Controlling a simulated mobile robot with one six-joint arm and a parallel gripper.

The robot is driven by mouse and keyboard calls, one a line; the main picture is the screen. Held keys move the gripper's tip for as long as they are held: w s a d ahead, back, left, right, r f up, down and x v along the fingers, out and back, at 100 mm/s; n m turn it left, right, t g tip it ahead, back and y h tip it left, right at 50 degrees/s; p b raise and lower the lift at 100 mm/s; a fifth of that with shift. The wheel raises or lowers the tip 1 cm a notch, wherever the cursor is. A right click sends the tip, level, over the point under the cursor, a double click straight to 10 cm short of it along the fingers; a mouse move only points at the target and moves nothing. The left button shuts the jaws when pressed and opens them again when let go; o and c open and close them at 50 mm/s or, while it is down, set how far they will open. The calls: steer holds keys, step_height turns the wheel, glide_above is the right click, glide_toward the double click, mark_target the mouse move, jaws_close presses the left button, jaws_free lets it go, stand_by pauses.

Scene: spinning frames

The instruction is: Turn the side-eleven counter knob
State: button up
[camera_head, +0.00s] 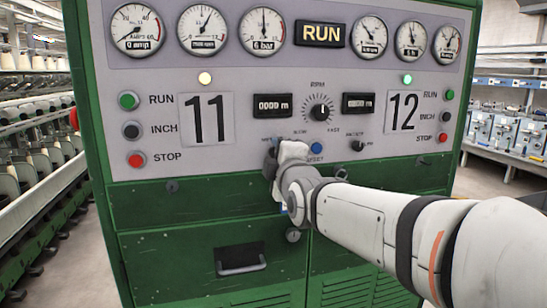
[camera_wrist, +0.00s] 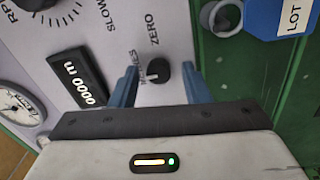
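The side-eleven counter knob (camera_wrist: 158,73) is small and black, with labels reading METRES and ZERO beside it in the wrist view. My gripper (camera_wrist: 159,78) is open, with one blue finger on each side of the knob. Gaps show between the fingers and the knob, and I see no contact. In the head view my gripper (camera_head: 274,160) is at the panel below the side-eleven counter (camera_head: 272,105) and hides that knob. The counter also shows in the wrist view (camera_wrist: 78,83), reading 0000 m.
A matching side-twelve knob (camera_head: 358,145) and a blue button (camera_head: 316,149) sit to the right. The large speed dial (camera_head: 318,108) is above. A blue LOT tag (camera_wrist: 281,18) and a round grey fitting (camera_wrist: 222,17) are near the right finger.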

steer(key=shift+o, duration=0.2)
steer(key=b+v, duration=0.1)
steer(key=v, duration=0.6)
steer(key=shift+s+b, duration=0.35)
steer(key=shift+s, duration=0.05)
steer(key=shift+d, duration=0.15)
steer(key=s+d+f+m+g+h, duration=0.25)
steer(key=d+f+m+g, duration=0.2)
steer(key=f, duration=0.45)
steer(key=s+d+f+m+g+h, duration=0.1)
steer(key=s+d+f+m+g, duration=0.3)
steer(key=f, duration=0.6)
steer(key=s+d+f+m+g, duration=0.2)
steer(key=s+f+m+g, duration=0.1)
steer(key=s+f+m, duration=0.2)
steer(key=s+d+f+m+g+h, duration=0.1)
steer(key=s+d+f+m+g, duration=0.1)
steer(key=s+f+m, duration=0.4)
steer(key=shift+s+d+f+g, duration=0.2)
steer(key=shift+s+d+g, duration=0.15)
steer(key=shift+s+g, duration=0.35)
